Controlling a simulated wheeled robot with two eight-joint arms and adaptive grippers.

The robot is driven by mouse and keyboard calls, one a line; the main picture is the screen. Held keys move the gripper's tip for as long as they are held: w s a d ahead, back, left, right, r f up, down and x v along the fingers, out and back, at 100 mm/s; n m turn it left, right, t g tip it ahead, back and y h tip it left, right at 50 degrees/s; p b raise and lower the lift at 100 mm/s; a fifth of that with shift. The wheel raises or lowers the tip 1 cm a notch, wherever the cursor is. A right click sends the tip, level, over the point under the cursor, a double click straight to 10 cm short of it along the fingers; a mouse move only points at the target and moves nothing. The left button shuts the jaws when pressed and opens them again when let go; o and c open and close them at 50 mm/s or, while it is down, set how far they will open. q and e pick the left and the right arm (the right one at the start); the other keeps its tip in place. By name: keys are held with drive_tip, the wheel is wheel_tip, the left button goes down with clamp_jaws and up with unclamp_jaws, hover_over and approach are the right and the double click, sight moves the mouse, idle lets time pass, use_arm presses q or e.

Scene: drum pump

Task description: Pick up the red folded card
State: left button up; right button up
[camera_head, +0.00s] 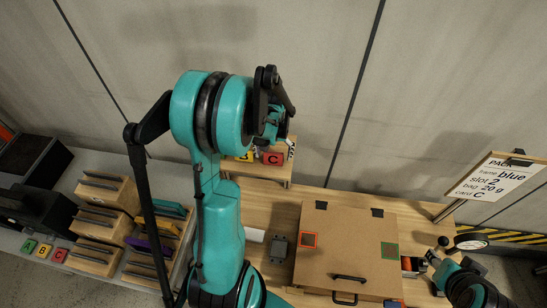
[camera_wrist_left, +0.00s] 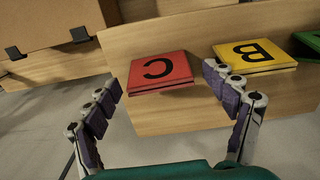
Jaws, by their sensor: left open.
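The red folded card (camera_wrist_left: 160,70), marked C, lies on a small wooden stand (camera_wrist_left: 185,110) in the left wrist view. It also shows in the head view (camera_head: 273,158). My left gripper (camera_wrist_left: 163,82) is open, with one finger to each side of the red card's near edge; the right finger is close to the gap between the red and yellow cards. Nothing is held. I cannot tell its height above the card. In the head view my left gripper (camera_head: 274,122) hangs over the stand. My right gripper (camera_head: 434,258) is small and partly hidden at lower right.
A yellow card (camera_wrist_left: 256,57) marked B and a green card (camera_wrist_left: 309,40) lie beside the red one. A brown box (camera_head: 345,245) stands on the table at right. A sign (camera_head: 498,178) and a dial (camera_head: 470,242) are farther right. Wooden racks (camera_head: 105,220) stand at left.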

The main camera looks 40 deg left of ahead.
use_arm(q)
drive_tip(key=c, duration=1)
